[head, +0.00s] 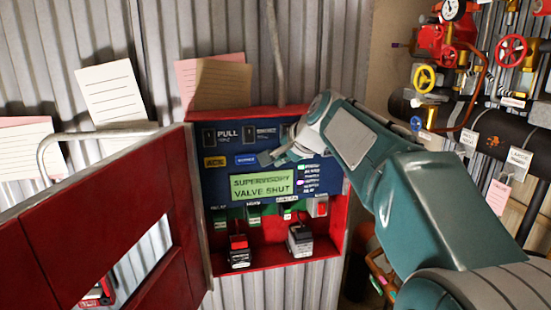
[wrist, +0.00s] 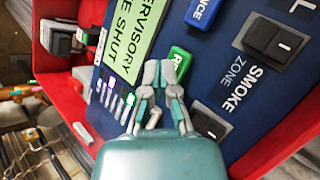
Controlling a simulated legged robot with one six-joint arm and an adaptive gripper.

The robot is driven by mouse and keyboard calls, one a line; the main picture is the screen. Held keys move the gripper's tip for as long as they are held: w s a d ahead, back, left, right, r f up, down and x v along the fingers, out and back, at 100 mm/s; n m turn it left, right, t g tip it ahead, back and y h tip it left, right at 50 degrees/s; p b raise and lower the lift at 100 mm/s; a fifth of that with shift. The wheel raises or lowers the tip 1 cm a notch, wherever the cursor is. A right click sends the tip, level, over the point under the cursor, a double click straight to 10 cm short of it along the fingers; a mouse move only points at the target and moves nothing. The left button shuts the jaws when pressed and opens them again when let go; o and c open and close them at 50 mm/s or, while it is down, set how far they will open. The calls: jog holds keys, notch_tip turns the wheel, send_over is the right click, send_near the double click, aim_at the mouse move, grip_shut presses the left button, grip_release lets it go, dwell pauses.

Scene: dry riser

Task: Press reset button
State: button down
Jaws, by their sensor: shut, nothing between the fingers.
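The green button (wrist: 180,58), with a letter R showing, sits on the blue panel face beside the blue button in the wrist view. Its remaining letters are hidden by my fingertips. My gripper (wrist: 160,72) is shut and empty, its fingertips overlapping the button's lower edge in the picture; I cannot tell whether they touch it. In the head view my gripper (head: 267,159) is at the panel face (head: 222,140), just right of the blue button (head: 246,160) and above the lit screen (head: 262,186) reading "SUPERVISORY VALVE SHUT". The green button is not distinguishable there.
The red panel box (head: 335,250) holds two batteries (head: 239,252) at its bottom. Its red door (head: 90,235) stands open at the left. A yellow button (head: 215,162) and dark switches (wrist: 270,40) are near. Pipes and valves (head: 510,50) stand at the right.

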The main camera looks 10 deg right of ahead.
jog(key=shift+w, duration=0.15)
dwell(0.5)
jog(key=shift+s, duration=0.95)
jog(key=shift+s, duration=0.1)
jog(key=s, duration=0.4)
jog(key=shift+s, duration=0.4)
jog(key=s+f+n+g+h, duration=0.1)
jog(key=s+f+n+h, duration=0.1)
jog(key=s+f+n, duration=0.3)
jog(key=s+f+n+g+h, duration=0.1)
jog(key=s+f+n, duration=0.5)
jog(key=s+f, duration=0.7)
jog(key=s+g, duration=0.1)
jog(key=s, duration=0.6)
jog(key=shift+s+a+f+h, duration=0.2)
jog(key=shift+f+h, duration=0.1)
jog(key=shift+h, duration=0.1)
